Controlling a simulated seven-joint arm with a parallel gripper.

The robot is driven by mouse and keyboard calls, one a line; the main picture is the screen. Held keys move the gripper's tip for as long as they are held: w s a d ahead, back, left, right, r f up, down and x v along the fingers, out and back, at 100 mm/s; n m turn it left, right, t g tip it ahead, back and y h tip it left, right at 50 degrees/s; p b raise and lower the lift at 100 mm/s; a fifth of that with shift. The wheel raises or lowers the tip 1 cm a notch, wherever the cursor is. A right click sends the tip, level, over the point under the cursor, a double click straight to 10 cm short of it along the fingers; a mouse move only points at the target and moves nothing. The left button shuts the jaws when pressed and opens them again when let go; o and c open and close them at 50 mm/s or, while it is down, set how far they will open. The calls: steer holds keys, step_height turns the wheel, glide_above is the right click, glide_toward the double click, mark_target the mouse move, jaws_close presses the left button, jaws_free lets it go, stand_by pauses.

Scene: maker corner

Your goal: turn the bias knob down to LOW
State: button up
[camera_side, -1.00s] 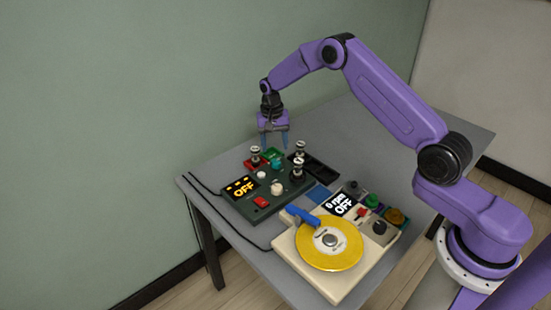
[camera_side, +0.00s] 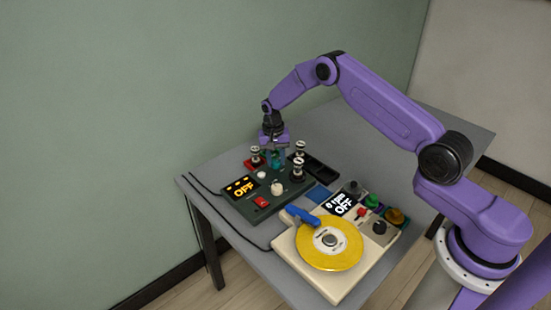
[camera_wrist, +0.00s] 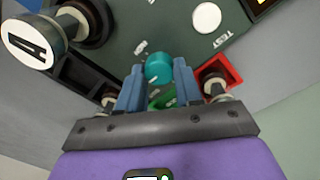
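The dark control box (camera_side: 258,209) stands on the table with a lit display reading OFF. A teal knob (camera_wrist: 159,67) is on its panel; its label is too small to read. A cream knob (camera_side: 277,188) sits closer to the front, also without a readable label. My gripper (camera_side: 276,161) points down over the back of the box. Its blue fingers stand on either side of the teal knob and appear to touch it, as the wrist view (camera_wrist: 159,72) also shows. The fingers partly hide this knob in the side view.
Black-and-silver posts (camera_side: 298,170) stand close by, one on a red tray (camera_wrist: 222,67). A white button (camera_wrist: 207,17) lies by the word TEST. A cream turntable unit (camera_side: 291,258) with a yellow disc (camera_side: 329,255) stands in front. The table behind is clear.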

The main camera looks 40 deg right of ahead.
steer(key=shift+n, duration=0.5)
steer(key=n, duration=0.3)
steer(key=shift+n, duration=0.4)
steer(key=n, duration=0.4)
steer(key=shift+n, duration=0.3)
steer(key=n, duration=0.4)
steer(key=shift+s+t, duration=0.1)
steer(key=shift+t, duration=0.3)
steer(key=n, duration=0.5)
steer(key=o, duration=1)
steer(key=shift+o, duration=0.2)
steer(key=shift+r, duration=0.1)
